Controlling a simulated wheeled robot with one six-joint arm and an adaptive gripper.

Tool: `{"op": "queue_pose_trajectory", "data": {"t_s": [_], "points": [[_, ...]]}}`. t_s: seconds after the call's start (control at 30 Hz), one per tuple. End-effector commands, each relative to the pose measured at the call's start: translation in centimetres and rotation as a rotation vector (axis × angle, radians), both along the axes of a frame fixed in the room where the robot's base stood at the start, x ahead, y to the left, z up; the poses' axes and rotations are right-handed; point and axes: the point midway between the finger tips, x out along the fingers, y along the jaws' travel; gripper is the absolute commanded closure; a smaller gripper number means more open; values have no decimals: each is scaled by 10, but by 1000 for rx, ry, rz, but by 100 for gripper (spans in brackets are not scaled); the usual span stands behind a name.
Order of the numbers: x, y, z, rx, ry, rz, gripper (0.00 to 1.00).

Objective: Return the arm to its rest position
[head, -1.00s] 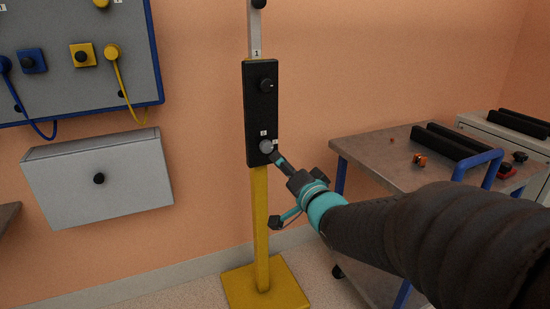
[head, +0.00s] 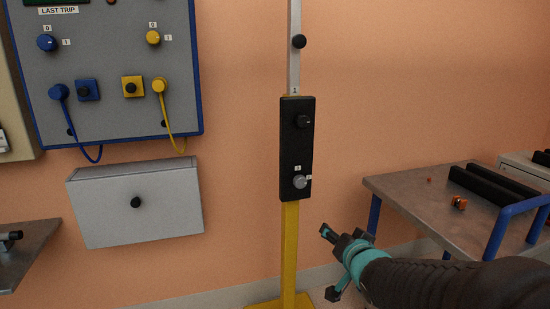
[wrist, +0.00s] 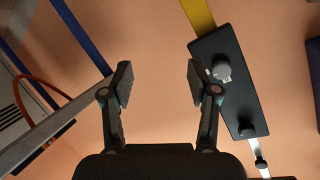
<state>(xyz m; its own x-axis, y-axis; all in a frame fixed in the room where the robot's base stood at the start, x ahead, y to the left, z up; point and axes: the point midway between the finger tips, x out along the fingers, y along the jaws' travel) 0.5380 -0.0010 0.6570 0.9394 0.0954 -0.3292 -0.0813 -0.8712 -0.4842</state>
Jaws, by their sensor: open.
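My gripper (head: 328,234) is open and empty in the head view, below and to the right of the black control box on the yellow post. It stands apart from the box. In the wrist view my gripper (wrist: 160,82) shows two spread fingers with only wall between them. The black control box (head: 296,150) carries a black knob (head: 303,121) above and a grey knob (head: 300,182) below. In the wrist view the box (wrist: 235,85) and its grey knob (wrist: 221,71) lie to the right of the fingers.
A metal cart (head: 412,196) with a blue handle, black rails (head: 490,190) and a small orange part (head: 459,203) stands at the right. A grey wall box (head: 135,205) and a blue-framed panel (head: 115,112) are at the left. Wall space beside the post is clear.

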Motion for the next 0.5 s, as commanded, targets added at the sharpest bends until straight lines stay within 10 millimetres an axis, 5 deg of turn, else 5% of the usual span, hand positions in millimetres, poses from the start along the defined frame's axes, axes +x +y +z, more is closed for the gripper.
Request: {"op": "queue_pose_trajectory", "data": {"t_s": [0.2,0.5], "points": [[-43,-31,-41,-262,297,-33,40],[-143,-36,-49,-455,675,103,40]]}}
